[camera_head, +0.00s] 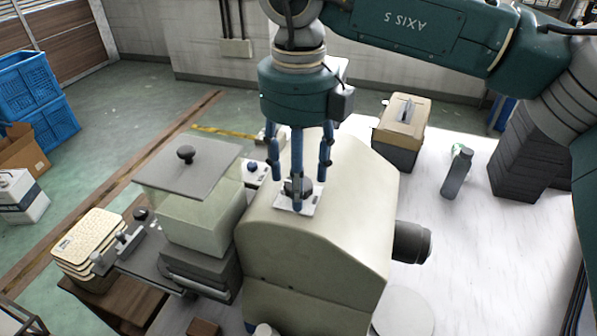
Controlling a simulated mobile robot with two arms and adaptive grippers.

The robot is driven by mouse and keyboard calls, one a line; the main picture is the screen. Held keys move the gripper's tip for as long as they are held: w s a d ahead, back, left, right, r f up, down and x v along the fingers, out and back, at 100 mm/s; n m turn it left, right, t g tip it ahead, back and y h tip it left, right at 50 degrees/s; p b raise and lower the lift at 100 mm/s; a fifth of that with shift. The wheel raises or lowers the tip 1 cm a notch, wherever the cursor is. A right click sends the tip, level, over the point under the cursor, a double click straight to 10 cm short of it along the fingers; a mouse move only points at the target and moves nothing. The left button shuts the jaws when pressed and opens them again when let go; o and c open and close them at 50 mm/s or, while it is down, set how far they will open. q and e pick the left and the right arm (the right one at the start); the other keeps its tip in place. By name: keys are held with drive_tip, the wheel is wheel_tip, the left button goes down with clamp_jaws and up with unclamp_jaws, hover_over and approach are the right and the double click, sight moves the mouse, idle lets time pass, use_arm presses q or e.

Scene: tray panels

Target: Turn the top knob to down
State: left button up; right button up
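A dark knob (305,186) sits on a small white plate (313,203) on top of the beige machine housing (325,240). My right gripper (298,180) comes down over it from above, its arm entering from the upper right. Its blue fingers are spread around the knob, one in front and one at each side. The side fingers look apart from the knob; the front finger hides part of it, so contact there cannot be told. A second, blue knob (252,167) sits on another white panel behind the housing, to the left. My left gripper is not in view.
A clear box with a grey lid (185,168) stands left of the housing, near stacked beige trays (88,240). A dark cylinder (411,242) sticks out on the right. A tissue box (403,120), a bottle (457,172) and dark stacked blocks (530,160) stand on the white table.

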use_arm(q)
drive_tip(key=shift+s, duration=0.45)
use_arm(e)
drive_tip(key=c, duration=1.2)
